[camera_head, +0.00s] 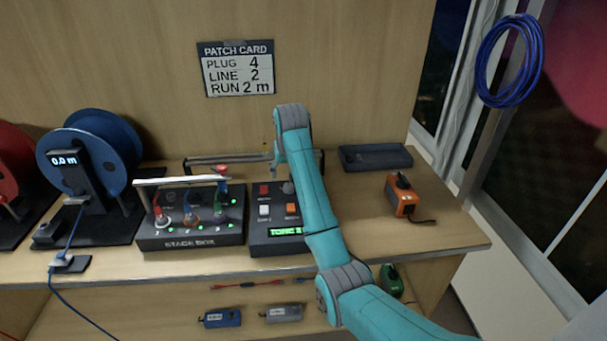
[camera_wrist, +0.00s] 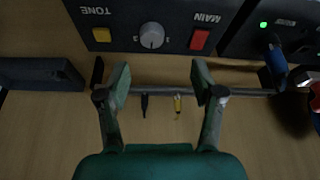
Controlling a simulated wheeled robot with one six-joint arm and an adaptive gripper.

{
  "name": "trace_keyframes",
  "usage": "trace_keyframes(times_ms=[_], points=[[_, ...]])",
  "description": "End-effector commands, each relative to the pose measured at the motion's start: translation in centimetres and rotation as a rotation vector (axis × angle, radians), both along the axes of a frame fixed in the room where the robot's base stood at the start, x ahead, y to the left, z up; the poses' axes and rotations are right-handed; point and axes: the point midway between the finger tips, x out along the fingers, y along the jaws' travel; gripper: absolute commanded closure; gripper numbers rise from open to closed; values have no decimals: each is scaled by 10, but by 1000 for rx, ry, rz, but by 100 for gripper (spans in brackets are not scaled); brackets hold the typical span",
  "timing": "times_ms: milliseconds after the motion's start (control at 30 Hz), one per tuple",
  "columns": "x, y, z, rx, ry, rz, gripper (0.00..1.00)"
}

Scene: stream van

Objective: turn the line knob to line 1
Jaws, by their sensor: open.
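The line knob is a small round grey dial (camera_wrist: 151,36) on the dark tone box, between a yellow button (camera_wrist: 101,35) and a red switch (camera_wrist: 200,40). It also shows in the head view (camera_head: 287,188). Its pointer setting is too small to read surely. My gripper (camera_wrist: 160,76) is open and empty, with its fingers apart in front of the knob in the wrist view, not touching it. In the head view my arm hides part of the tone box (camera_head: 262,245), whose green display is partly covered.
The stack box (camera_head: 190,241) with plugged cables and a white bar stands left of the tone box. A rail (camera_wrist: 180,91) lies under my fingers in the wrist view. A dark case (camera_head: 375,157) and an orange device (camera_head: 400,196) lie right. The patch card (camera_head: 236,69) reads line 2.

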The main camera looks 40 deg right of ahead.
Motion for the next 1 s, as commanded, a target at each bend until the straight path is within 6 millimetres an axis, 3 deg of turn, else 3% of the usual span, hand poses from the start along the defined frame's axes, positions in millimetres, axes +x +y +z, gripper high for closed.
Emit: trace_keyframes(times_ms=[267, 700, 1000], points=[[4, -3, -9, 2, 5, -1, 33], [29, -16, -76, 2, 5, -2, 33], [37, -20, -96, 1, 3, -2, 33]])
